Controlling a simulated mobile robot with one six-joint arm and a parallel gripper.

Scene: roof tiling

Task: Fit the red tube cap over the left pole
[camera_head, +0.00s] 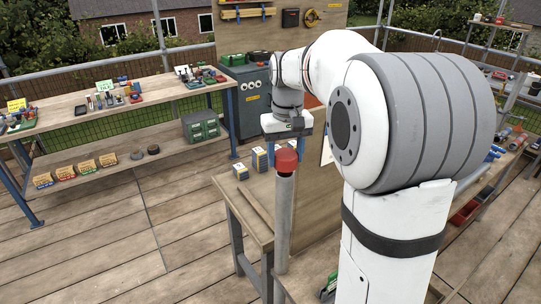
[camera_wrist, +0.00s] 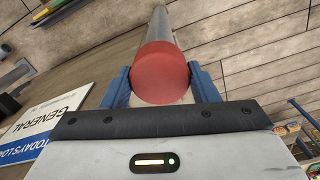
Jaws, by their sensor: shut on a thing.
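The red tube cap (camera_head: 286,160) is at the top end of an upright grey pole (camera_head: 284,225) beside the wooden bench. In the wrist view the cap (camera_wrist: 161,75) shows its round red top between my blue fingers, and the pole (camera_wrist: 158,30) runs on in line beyond it. My gripper (camera_head: 288,150) is shut on the cap, with one finger on each side; it also shows in the wrist view (camera_wrist: 161,88). The cap looks lined up with the pole. How far it sits down over the pole I cannot tell.
A wooden bench (camera_head: 250,220) with small blue-and-white boxes (camera_head: 260,160) stands next to the pole. A wooden panel rises behind the pole. A shelf (camera_head: 100,105) with tools stands at the left. Open plank floor (camera_head: 130,235) lies at the lower left.

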